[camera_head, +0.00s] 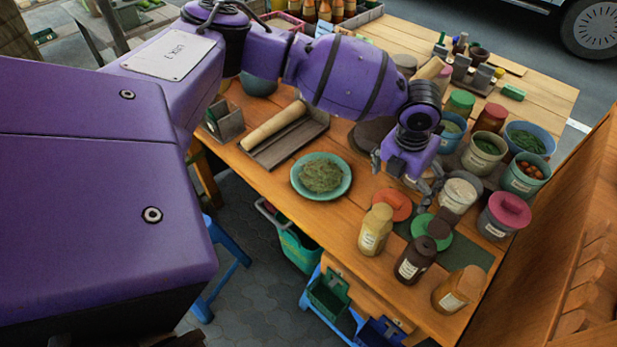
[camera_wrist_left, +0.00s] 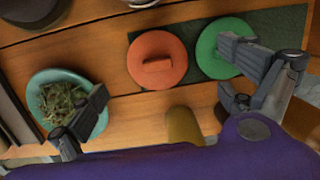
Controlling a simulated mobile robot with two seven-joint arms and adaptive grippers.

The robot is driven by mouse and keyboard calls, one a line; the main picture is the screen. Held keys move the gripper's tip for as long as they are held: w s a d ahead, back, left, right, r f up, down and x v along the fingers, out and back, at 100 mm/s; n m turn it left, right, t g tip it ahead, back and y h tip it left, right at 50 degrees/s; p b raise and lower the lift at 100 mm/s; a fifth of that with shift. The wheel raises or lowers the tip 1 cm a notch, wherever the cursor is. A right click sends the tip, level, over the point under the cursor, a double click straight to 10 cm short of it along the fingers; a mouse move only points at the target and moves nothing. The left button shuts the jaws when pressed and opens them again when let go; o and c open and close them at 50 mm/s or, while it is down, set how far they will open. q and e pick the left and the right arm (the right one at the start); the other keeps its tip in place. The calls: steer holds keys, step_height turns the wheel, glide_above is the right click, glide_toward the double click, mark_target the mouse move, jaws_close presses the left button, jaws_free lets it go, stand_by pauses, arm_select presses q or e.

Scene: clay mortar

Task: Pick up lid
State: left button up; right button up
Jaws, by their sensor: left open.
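An orange lid (camera_head: 393,206) with a bar handle lies flat on the table by a dark green mat; it also shows in the left wrist view (camera_wrist_left: 157,73). A green lid (camera_head: 441,241) lies next to it on the mat, partly hidden by a dark-capped bottle in the head view; it also shows in the left wrist view (camera_wrist_left: 207,46). My left gripper (camera_head: 405,181) is open and empty above the orange lid, fingers spread wide. In the left wrist view the gripper (camera_wrist_left: 165,87) has one finger over the plate side and the others over the green lid's side. My right gripper is not in view.
A teal plate of herbs (camera_head: 321,177) lies left of the lids. Bottles (camera_head: 376,229) stand at the front edge. Open tubs (camera_head: 483,154) and a pink-lidded jar (camera_head: 504,214) crowd the right side. A wooden tray with a rolling pin (camera_head: 285,140) lies behind the plate.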

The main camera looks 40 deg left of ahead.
mark_target(393, 199)
arm_select(q)
steer(key=shift+s+a+r, duration=0.15)
steer(key=shift+s+a, duration=0.1)
steer(key=shift+a, duration=0.2)
steer(key=shift+s+a+f, duration=0.1)
steer(key=shift+f, duration=0.3)
steer(key=f, duration=0.4)
steer(key=w+f, duration=0.1)
steer(key=f, duration=0.2)
steer(key=shift+d, duration=0.2)
steer(key=shift+c, duration=0.5)
steer(key=c, duration=0.9)
